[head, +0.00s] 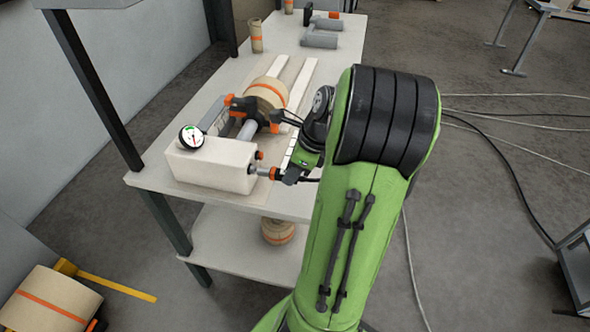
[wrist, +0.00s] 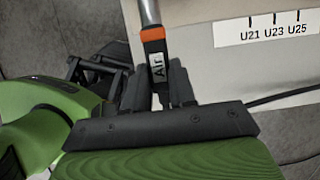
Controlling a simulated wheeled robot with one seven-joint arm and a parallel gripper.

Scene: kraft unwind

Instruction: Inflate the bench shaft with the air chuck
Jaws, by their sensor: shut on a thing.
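The air chuck (wrist: 157,66) has a black body marked "Air", an orange band and a metal stem. My gripper (wrist: 168,92) is shut on its body. In the head view my gripper (head: 291,174) is at the bench's near right edge, and the chuck's metal stem (head: 264,171) points left at the end face of a white box (head: 212,165). The stem appears to meet that face; I cannot tell whether it is seated. The grey bench shaft (head: 246,130) lies behind the box, with a kraft roll (head: 268,92) and black-orange fittings around it. Its valve is not clear.
A round gauge (head: 191,138) stands on the box. Two pale rails (head: 300,85) lie on the bench (head: 150,178). Grey blocks (head: 320,38) and small rolls stand at the back. A larger roll (head: 50,300) is at lower left. Cables cross the floor on the right.

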